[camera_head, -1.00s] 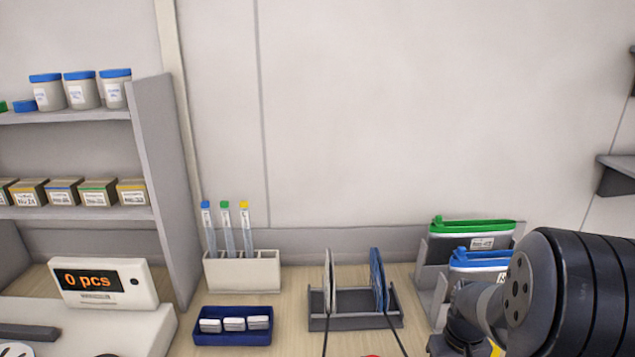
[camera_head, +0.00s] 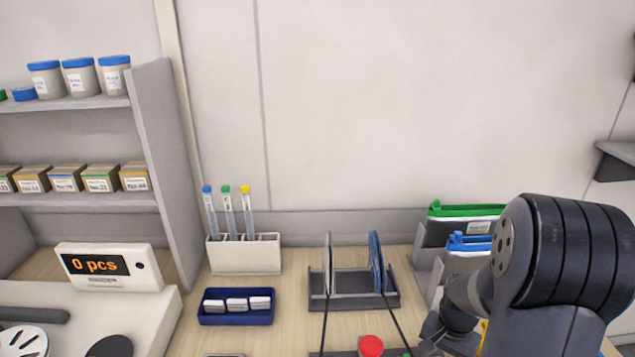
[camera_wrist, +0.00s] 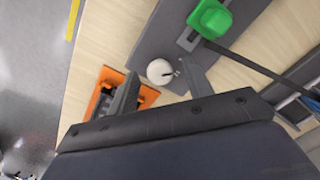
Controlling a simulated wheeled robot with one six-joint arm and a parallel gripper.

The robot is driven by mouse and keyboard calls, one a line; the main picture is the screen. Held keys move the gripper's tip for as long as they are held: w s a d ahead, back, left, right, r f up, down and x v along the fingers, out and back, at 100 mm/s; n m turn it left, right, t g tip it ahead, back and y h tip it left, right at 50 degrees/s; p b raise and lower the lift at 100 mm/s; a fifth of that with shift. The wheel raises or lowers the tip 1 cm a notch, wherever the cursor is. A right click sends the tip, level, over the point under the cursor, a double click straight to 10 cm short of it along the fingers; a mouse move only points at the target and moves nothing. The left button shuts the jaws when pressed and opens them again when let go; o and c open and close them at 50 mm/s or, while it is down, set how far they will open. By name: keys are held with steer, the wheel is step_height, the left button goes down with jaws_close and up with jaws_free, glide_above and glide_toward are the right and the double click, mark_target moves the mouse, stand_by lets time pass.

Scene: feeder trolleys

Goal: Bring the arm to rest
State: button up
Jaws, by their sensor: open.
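My gripper (camera_wrist: 160,68) is open, its two dark fingers spread apart in the wrist view. A white round knob (camera_wrist: 158,73) on a grey strip shows in the gap between the fingertips. I cannot tell how far below them it is, and nothing appears gripped. An orange tray with dark contents (camera_wrist: 146,97) lies partly behind the left finger. A green block (camera_wrist: 211,18) with a dark cable sits beyond the right finger. In the head view my dark arm fills the lower right, and my gripper is out of that view.
A rack with two upright discs (camera_head: 354,301) stands mid-bench, left of my arm. Pouches with green and blue tops (camera_head: 462,211) stand close behind my arm. A blue tray (camera_head: 236,319), tube holder (camera_head: 245,260) and counter display (camera_head: 108,267) lie left. A red button (camera_head: 371,346) shows at the bottom.

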steer(key=shift+r+m, duration=0.1)
steer(key=shift+m, duration=0.4)
step_height(320, 180, up, 11)
steer(key=s+a+b, duration=0.1)
steer(key=shift+s+a+n+t, duration=0.2)
steer(key=shift+a+n+t, duration=0.1)
steer(key=shift+n, duration=0.1)
